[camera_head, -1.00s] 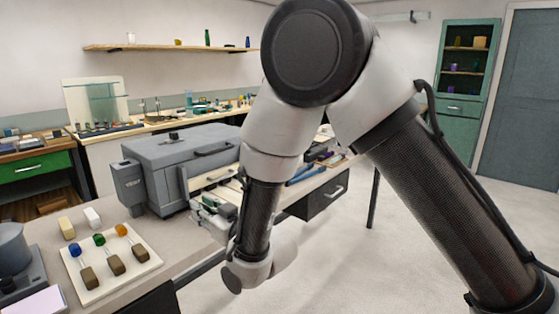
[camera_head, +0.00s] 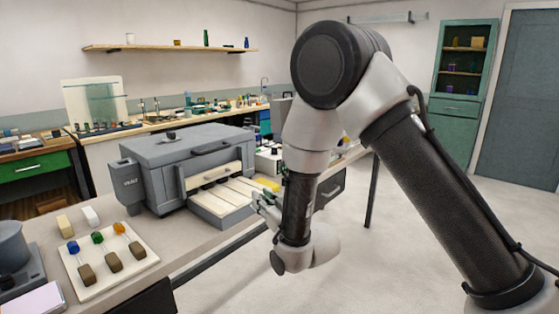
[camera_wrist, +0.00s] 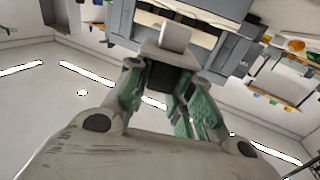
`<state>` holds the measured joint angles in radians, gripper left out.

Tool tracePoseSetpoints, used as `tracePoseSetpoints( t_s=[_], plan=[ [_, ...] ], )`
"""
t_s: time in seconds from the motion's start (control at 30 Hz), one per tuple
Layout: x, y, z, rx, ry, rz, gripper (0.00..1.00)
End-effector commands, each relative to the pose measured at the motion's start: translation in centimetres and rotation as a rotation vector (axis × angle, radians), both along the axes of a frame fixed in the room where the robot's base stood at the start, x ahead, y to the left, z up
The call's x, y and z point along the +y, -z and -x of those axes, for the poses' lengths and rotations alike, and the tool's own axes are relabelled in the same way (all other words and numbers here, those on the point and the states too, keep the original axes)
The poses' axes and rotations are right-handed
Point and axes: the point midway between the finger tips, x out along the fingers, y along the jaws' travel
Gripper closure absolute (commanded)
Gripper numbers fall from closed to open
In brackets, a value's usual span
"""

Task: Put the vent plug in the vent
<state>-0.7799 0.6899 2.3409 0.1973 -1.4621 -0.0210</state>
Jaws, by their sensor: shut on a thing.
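My gripper (camera_head: 266,207) is in front of the bench in the head view, right of the grey furnace (camera_head: 185,150), pointing left towards it. In the wrist view the green fingers of my gripper (camera_wrist: 165,95) are shut on the vent plug (camera_wrist: 177,37), a pale block with a whitish rounded end pointing away from the fingers. In the head view the plug cannot be made out. A grey side box (camera_head: 128,183) with lettering that looks like VENT is on the furnace's left side. The vent opening itself cannot be made out. The plug appears clear of the furnace.
A pale slotted ledge (camera_head: 222,203) projects from the furnace front. A cream board (camera_head: 108,262) with coloured rods on brown blocks lies on the near bench, with two small blocks behind it. A yellow item (camera_head: 267,184) is on the bench behind my gripper. Open floor lies right.

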Motion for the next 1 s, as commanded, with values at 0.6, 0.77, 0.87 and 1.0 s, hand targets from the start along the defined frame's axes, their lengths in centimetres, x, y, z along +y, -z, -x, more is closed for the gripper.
tracePoseSetpoints(
  t_s=[0.6, 0.77, 0.87, 1.0],
  plan=[
    [-31.7, 10.4, -6.8, 0.003, 0.542, 0.001, 1.0],
    [-34.0, 10.1, -5.7, 0.001, 0.581, 0.001, 1.0],
    [-34.2, 9.0, -3.5, 0.003, 0.585, 0.002, 1.0],
    [-34.2, 8.1, -1.8, 0.001, 0.584, 0.001, 1.0]
  ],
)
